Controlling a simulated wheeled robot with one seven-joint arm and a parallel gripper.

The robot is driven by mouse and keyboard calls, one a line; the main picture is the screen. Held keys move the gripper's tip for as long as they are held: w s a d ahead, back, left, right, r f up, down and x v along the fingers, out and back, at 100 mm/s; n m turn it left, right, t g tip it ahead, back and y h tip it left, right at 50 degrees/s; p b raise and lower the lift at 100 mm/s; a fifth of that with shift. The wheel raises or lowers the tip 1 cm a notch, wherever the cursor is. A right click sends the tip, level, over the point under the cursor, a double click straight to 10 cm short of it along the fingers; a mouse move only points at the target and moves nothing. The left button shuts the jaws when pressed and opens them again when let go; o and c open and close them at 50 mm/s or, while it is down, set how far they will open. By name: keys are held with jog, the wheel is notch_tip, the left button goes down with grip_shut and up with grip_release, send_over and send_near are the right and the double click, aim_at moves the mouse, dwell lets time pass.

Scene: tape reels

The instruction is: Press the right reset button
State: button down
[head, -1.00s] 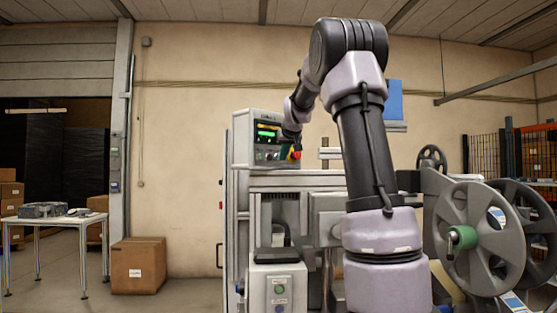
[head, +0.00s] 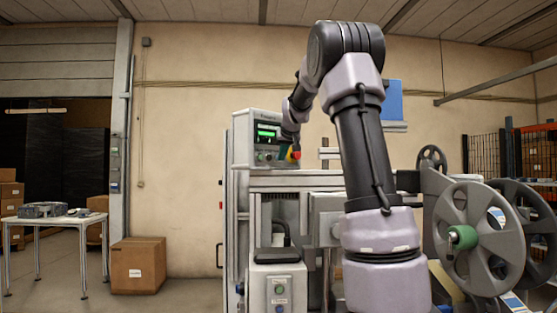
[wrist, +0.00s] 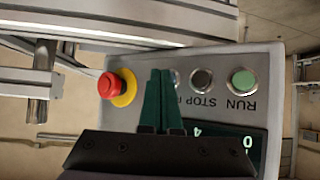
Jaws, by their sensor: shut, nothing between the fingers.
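The control panel (head: 240,140) with a lit green display (head: 267,134) stands on top of the machine in the head view. In the wrist view the panel face (wrist: 225,65) appears upside down, with a green RUN button (wrist: 243,81) and a dark STOP button (wrist: 201,81). Beside STOP, a button (wrist: 176,78) and its label, starting with R, are mostly hidden by my fingers. My gripper (wrist: 160,72) has its two dark green fingers together and empty, in front of that button. I cannot tell whether they touch it.
A red emergency-stop knob (wrist: 108,86) on a yellow base sits just left of my fingers in the wrist view. Metal frame bars (wrist: 110,26) run along the panel's edge. Large grey reels (head: 480,235) stand right of my arm in the head view.

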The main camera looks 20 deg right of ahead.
dwell(0.3)
jog(key=shift+s+d, duration=0.25)
jog(key=shift+s, duration=0.5)
jog(key=shift+s+d, duration=0.3)
jog(key=shift+s, duration=0.45)
jog(key=shift+s+d, duration=0.35)
jog(key=shift+s, duration=0.45)
jog(key=shift+s+d, duration=0.3)
jog(key=shift+s, duration=0.45)
jog(key=s+a+f+m+g+y, duration=0.1)
jog(key=s+a+f, duration=0.4)
jog(key=s, duration=0.6)
jog(key=s+a+f+g+y, duration=0.1)
jog(key=s+a+f, duration=0.4)
jog(key=s, duration=0.7)
jog(key=s+a+f+m+g+y, duration=0.1)
jog(key=s+a+f, duration=0.4)
jog(key=s+a, duration=0.3)
jog(key=s, duration=0.3)
jog(key=shift+s+a+f+m+y, duration=0.2)
jog(key=shift+s+a+m+y, duration=0.1)
jog(key=shift+s+a, duration=0.1)
